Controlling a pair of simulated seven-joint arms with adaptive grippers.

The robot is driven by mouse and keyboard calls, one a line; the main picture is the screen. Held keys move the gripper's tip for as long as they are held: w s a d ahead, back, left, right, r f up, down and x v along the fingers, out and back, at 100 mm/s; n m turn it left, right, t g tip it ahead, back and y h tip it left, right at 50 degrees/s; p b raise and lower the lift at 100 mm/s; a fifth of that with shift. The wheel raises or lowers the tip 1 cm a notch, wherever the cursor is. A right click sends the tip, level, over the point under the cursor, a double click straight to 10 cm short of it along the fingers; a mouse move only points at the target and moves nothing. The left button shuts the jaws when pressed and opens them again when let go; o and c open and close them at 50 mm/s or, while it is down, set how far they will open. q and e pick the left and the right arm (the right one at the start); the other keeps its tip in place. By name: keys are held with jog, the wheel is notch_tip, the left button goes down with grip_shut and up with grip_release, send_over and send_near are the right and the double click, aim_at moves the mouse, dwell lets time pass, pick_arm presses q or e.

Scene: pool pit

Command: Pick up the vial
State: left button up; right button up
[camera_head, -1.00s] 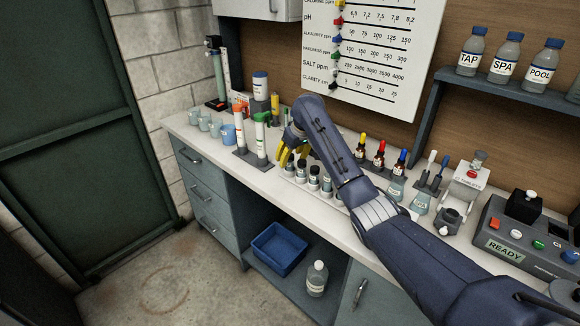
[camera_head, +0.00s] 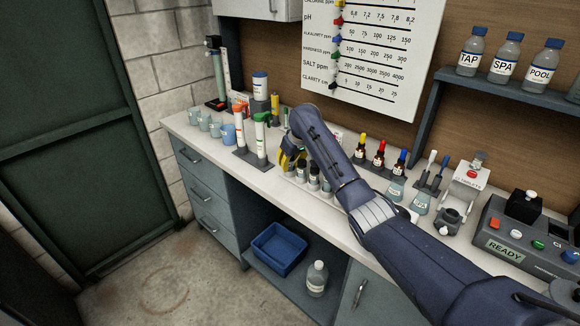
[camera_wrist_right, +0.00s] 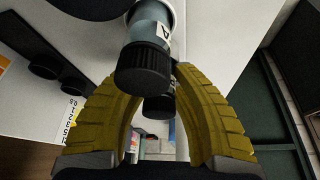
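Small vials with black caps stand in a row on a white rack on the counter, such as one vial (camera_head: 314,176) in the head view. My right gripper (camera_head: 288,163) is low at the left end of this row, its yellow fingers partly hidden by my wrist. In the right wrist view, the yellow fingers (camera_wrist_right: 152,78) are apart. A black-capped vial (camera_wrist_right: 145,66) is close at their tips, and a second black cap (camera_wrist_right: 158,106) shows between them. I cannot tell whether a finger touches a vial. My left gripper is not in view.
Test tubes with orange and green tops (camera_head: 261,138) stand in a holder left of my gripper. Dropper bottles (camera_head: 379,155) stand behind my forearm. Flasks (camera_head: 420,202) and a device marked READY (camera_head: 507,249) are to the right. Cups (camera_head: 216,128) stand at the counter's left end.

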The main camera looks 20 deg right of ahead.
grip_shut()
jog(key=shift+r, duration=0.15)
notch_tip(320, 180, up, 20)
dwell(0.8)
